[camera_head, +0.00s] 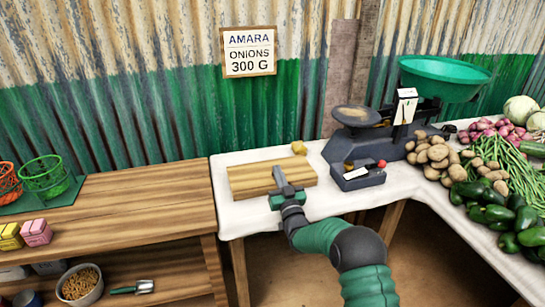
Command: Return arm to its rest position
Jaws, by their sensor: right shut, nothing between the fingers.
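My right arm comes in from the bottom right, and its green and grey links reach up to the white-clothed table. My right gripper (281,180) is shut and empty. In the picture it overlaps the wooden board (245,181); I cannot tell whether it touches the board or hovers above it. My left gripper is not in view.
A balance scale (357,116) with a green pan (444,76) stands right of the board. A small dark box (357,175) sits before it. Potatoes (432,153), onions (499,130) and peppers (487,196) fill the right. A wooden shelf (130,205) stands left.

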